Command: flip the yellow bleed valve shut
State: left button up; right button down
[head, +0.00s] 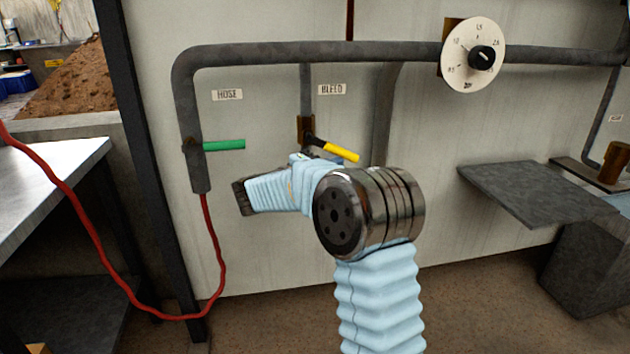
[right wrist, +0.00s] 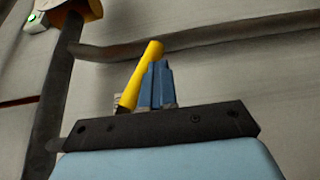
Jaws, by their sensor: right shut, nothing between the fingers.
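The yellow bleed valve handle (head: 341,151) sticks out from a dark valve body (head: 305,130) on the pipe beside the BLEED label. In the head view it slants down to the right. My right gripper (head: 300,160) is just below and left of the handle, partly hidden by its own wrist. In the right wrist view its blue fingers (right wrist: 160,68) are shut and empty. The yellow handle (right wrist: 140,76) shows right beside them, on their left, leaning right at its top. I cannot tell whether they touch. My left gripper is out of view.
A green handle (head: 224,146) by the HOSE label points right on the left pipe, with a red hose (head: 213,250) below. A white dial (head: 473,55) sits on the top pipe. A grey shelf (head: 535,190) is at right, a metal table (head: 45,190) at left.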

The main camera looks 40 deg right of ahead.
aim_at(343, 152)
jog(key=shift+s+d+r+h+b, duration=0.45)
jog(key=shift+d+r, duration=0.25)
jog(key=shift+r, duration=0.1)
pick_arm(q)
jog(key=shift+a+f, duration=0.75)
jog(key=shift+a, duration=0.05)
pick_arm(e)
jog(key=shift+s+d+r, duration=0.15)
jog(key=shift+d+r, duration=0.15)
jog(key=shift+r, duration=0.4)
